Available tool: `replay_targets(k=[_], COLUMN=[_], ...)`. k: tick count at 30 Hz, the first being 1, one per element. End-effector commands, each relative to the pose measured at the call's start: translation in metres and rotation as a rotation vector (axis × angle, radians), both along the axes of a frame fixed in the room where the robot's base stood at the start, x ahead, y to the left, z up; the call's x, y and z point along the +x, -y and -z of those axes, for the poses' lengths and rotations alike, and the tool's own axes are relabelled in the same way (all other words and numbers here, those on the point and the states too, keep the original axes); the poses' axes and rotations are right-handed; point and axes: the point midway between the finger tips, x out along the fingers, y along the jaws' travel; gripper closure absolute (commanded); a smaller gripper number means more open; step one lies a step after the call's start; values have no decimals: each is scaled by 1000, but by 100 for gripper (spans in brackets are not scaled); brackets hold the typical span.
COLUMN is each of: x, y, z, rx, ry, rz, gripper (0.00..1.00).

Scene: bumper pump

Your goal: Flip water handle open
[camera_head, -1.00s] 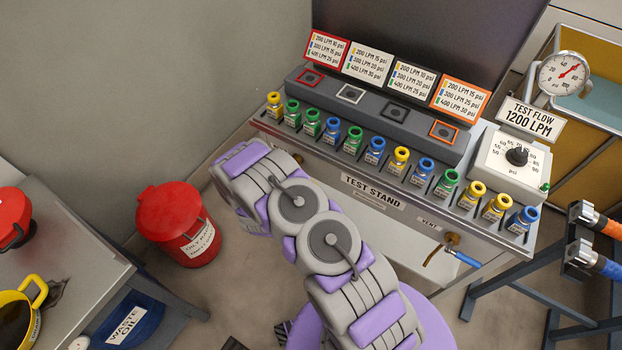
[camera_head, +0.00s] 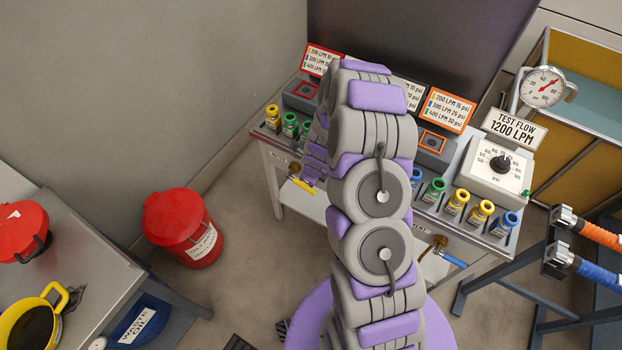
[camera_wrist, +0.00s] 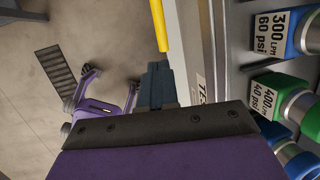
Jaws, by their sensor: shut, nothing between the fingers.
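My gripper (camera_wrist: 157,88) shows in the wrist view with its dark fingers shut and empty. A yellow lever handle (camera_wrist: 160,28) lies just beyond the fingertips; I cannot tell whether they touch. In the head view the yellow handle (camera_head: 302,185) sticks out from a brass fitting at the left of the test stand's front (camera_head: 272,160). A blue lever handle (camera_head: 455,261) sits on another brass valve at the right of that front. Which one is the water handle I cannot read. My arm hides the middle of the stand and the gripper in the head view.
A red bin (camera_head: 183,227) and a grey table (camera_head: 85,235) stand left. A hose rack (camera_head: 540,285) is right. Floor lies between.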

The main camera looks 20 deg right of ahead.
Motion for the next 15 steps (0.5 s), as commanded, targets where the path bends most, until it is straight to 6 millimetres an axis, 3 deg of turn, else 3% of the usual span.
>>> replay_targets(k=[15], x=[25], y=[2], z=[89], rx=[-2], ry=[-2], rz=[3], gripper=[100])
